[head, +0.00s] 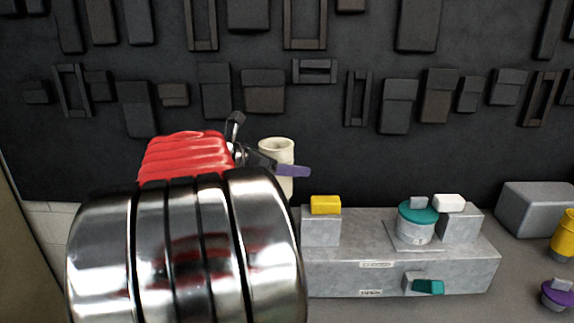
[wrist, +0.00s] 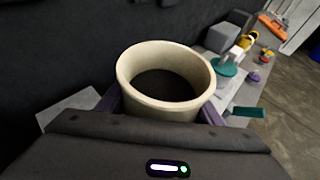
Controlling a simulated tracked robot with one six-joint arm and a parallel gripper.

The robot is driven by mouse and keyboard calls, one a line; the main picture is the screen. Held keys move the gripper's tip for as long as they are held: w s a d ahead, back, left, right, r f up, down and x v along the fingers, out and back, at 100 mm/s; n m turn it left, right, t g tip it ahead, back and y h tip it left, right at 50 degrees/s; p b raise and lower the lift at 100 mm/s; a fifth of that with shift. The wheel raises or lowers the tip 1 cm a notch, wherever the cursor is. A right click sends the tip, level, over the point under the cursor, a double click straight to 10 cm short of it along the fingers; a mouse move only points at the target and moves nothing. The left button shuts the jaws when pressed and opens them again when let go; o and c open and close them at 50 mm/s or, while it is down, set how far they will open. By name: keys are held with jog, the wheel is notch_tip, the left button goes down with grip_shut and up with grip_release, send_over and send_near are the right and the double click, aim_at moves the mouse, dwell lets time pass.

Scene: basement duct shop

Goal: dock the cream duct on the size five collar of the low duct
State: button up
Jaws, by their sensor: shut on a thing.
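The cream duct (head: 277,146) is an upright, open-topped tube left of the low duct in the head view. In the wrist view the cream duct (wrist: 190,60) shows its round rim and dark inside. My gripper (head: 290,170) is shut on it, with purple fingers on either side. The low duct (head: 340,262) is a long grey box with raised grey blocks and a round, teal-topped fitting (head: 416,225) on a square plate. Its labels are too small to read, so I cannot tell which collar is size five. The cream duct's lower end is hidden.
A yellow block (head: 325,205) and a white block (head: 449,203) sit on the low duct's raised blocks. A teal handle (head: 428,287) sticks out of its front. A grey box (head: 535,208), a yellow cylinder (head: 564,235) and a purple-based piece (head: 556,294) stand right. A dark wall rises behind.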

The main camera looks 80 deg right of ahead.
aim_at(288, 185)
jog(key=shift+f, duration=2.9)
jog(key=shift+f, duration=0.55)
jog(key=o, duration=0.9)
jog(key=shift+a, duration=0.1)
jog(key=v, duration=1)
jog(key=shift+w+a+r, duration=0.15)
jog(key=shift+a+r, duration=0.1)
jog(key=shift+a, duration=0.05)
